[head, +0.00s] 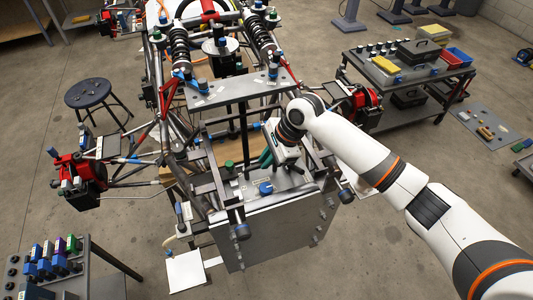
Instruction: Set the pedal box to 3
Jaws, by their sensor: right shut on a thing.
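The tube chassis (155,95) fills the middle of the head view. A grey metal assembly with a blue knob (265,188) and a green knob (229,165) sits at its near end. It seems to be the pedal box, but I cannot read its number marks. My right gripper (267,159) reaches down onto this assembly from the right, just behind the blue knob. It is shut on a dark green part, mostly hidden by the jaws. My left gripper is not in view.
A large grey panel (270,232) stands below the assembly on the near side. A cart (410,72) with parts stands at the back right. A rack of coloured pieces (50,260) is at the lower left. A stool (88,94) stands left of the chassis.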

